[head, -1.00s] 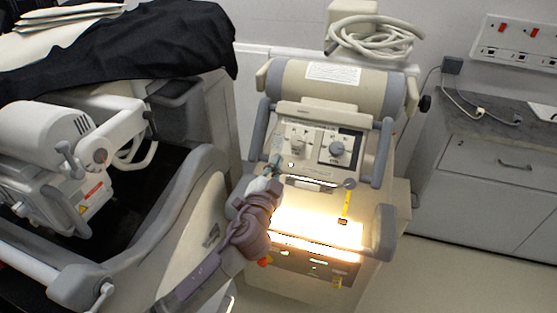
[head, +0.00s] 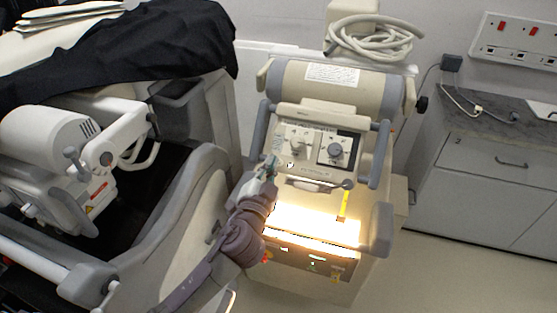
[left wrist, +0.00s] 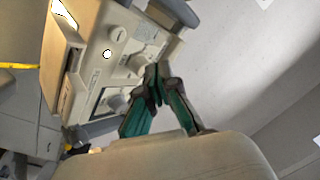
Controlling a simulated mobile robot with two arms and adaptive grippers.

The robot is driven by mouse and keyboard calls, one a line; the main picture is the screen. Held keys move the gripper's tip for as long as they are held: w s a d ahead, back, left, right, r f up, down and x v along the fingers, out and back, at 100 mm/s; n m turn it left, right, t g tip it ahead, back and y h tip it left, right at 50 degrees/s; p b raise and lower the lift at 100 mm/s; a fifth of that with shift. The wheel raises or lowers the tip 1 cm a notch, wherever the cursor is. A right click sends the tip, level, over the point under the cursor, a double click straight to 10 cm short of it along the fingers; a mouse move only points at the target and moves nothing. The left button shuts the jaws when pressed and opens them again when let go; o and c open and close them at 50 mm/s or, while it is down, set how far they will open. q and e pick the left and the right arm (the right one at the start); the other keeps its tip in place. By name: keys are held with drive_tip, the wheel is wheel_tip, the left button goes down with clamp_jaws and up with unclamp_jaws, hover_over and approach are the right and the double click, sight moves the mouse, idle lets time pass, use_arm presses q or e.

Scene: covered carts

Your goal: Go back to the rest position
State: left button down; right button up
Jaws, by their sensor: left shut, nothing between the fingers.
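My left gripper (head: 268,167) is in front of the control panel of a beige machine, at the panel's left side in the head view. The left wrist view shows its teal and dark fingers (left wrist: 156,88) with the tips together and nothing between them. I cannot tell whether the tips touch the machine or stand a little off it. The purple-grey wrist of my left arm hangs over the machine's left edge. My right gripper is not in view.
The beige machine (head: 330,88) has knobs, grey handles and a brightly lit lower shelf. A cart under black cloth (head: 150,40) stands to the left. A grey cabinet (head: 490,185) stands right, with open floor before it. A coiled white hose (head: 375,40) lies behind.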

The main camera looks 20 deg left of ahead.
use_arm(q)
drive_tip(key=shift+f, duration=0.1)
idle(0.6)
wheel_tip(320, 180, down, 22)
drive_tip(key=s+a+g, duration=0.2)
drive_tip(key=g, duration=0.3)
drive_tip(key=s+a+f+n+g, duration=0.15)
drive_tip(key=s+f, duration=0.25)
drive_tip(key=f, duration=0.5)
drive_tip(key=s+a+f+g, duration=0.1)
drive_tip(key=s+f+g, duration=0.2)
drive_tip(key=s+f, duration=0.35)
drive_tip(key=s+a+f+n+g+b, duration=0.15)
drive_tip(key=s+f+g, duration=0.35)
drive_tip(key=s+f, duration=1.3)
drive_tip(key=s+f+n+g, duration=0.1)
drive_tip(key=s+f, duration=0.2)
drive_tip(key=s, duration=0.6)
drive_tip(key=s+f+n+g, duration=0.1)
drive_tip(key=s+f+g, duration=0.1)
drive_tip(key=s, duration=0.7)
drive_tip(key=shift+s+a+f+h, duration=0.25)
drive_tip(key=shift+f+h, duration=0.05)
drive_tip(key=shift+f, duration=0.35)
drive_tip(key=shift+d, duration=0.1)
